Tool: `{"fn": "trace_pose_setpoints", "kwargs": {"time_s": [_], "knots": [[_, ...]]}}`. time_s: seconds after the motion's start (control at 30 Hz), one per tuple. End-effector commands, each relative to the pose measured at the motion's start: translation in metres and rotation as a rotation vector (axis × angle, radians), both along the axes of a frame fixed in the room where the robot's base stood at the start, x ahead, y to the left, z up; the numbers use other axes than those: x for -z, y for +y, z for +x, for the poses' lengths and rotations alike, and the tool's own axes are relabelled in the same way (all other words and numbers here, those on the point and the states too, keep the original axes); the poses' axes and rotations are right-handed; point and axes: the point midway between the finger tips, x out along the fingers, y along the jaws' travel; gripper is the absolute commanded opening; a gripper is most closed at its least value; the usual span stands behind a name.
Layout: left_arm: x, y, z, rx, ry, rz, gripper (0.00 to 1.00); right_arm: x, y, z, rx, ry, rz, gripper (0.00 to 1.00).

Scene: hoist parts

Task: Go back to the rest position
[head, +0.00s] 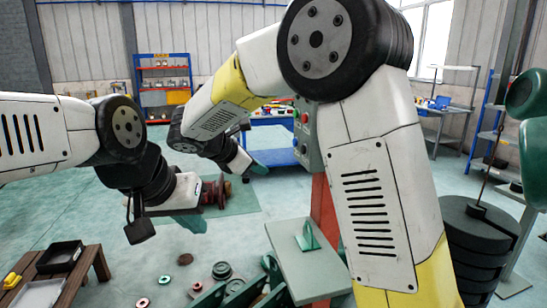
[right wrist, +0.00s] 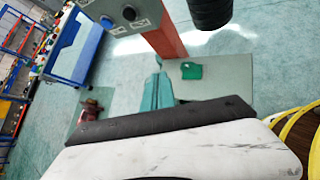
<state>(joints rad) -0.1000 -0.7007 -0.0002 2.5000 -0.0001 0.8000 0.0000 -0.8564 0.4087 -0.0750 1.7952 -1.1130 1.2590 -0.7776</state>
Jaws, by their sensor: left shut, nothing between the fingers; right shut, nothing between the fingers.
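My left gripper (head: 188,224) is at the left centre of the head view, pointing down and right above the floor. Its teal fingers are shut and empty. My right arm folds across the middle of the head view. My right gripper (head: 258,168) is in front of the far blue bench, with its fingers shut and empty. In the right wrist view my right gripper (right wrist: 158,90) shows teal fingers together, partly hidden behind the white and black wrist body. Neither gripper visibly touches anything.
A red post (head: 323,210) with a control box (head: 307,138) stands behind my right arm. A grey plate (head: 300,268) bears a green bracket (head: 307,236). Black weights (head: 475,250) stand at right. A wooden table (head: 95,265) is at lower left. Loose parts lie on the floor.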

Motion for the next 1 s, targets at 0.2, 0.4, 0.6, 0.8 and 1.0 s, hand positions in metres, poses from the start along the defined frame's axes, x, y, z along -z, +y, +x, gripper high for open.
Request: {"fn": "trace_pose_setpoints", "kwargs": {"time_s": [0.2,0.4,0.6,0.8,1.0], "knots": [[0.000,0.000,0.000,0.000,0.001,0.000,0.00,-0.001,-0.050,-0.020,0.152,0.011,0.187,0.00],[0.000,0.000,0.000,0.000,0.001,0.000,0.00,0.000,-0.105,-0.058,0.378,0.009,0.452,0.00],[0.000,0.000,0.000,0.000,0.001,0.000,0.00,0.003,-0.160,-0.128,0.751,-0.043,0.865,0.00],[0.000,0.000,0.000,0.000,0.001,0.000,0.00,0.004,-0.182,-0.195,1.141,-0.149,1.286,0.00],[0.000,0.000,0.000,0.000,0.001,0.000,0.00,0.004,-0.184,-0.235,1.423,-0.253,1.597,0.00]]}}
